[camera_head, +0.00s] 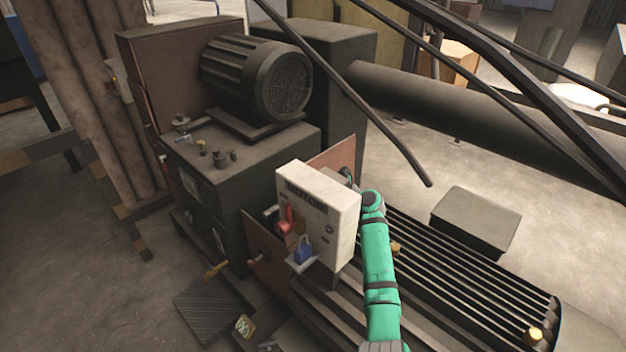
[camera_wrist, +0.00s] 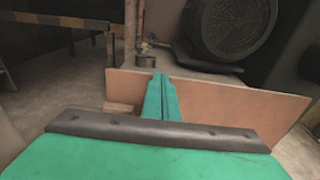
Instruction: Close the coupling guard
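A flat brown panel, which looks like part of the coupling guard (camera_wrist: 225,103), stands on edge across the wrist view. It also shows in the head view (camera_head: 335,153), behind the white motor box. A second brown panel (camera_head: 268,258) stands at the near left side of the machine, tilted outward. I cannot tell how the two panels join. My gripper (camera_wrist: 160,82) has its green fingers together, with no object seen between them. The fingertips overlap the near face of the panel in the wrist view; whether they touch it is unclear. In the head view the motor box partly hides my gripper.
The white motor box (camera_head: 318,205) with a blue padlock (camera_head: 302,250) stands close left of my arm. The finned motor (camera_head: 258,78) sits on a dark cabinet behind. A ribbed bed (camera_head: 465,275) lies to the right. Dark bars cross the upper right.

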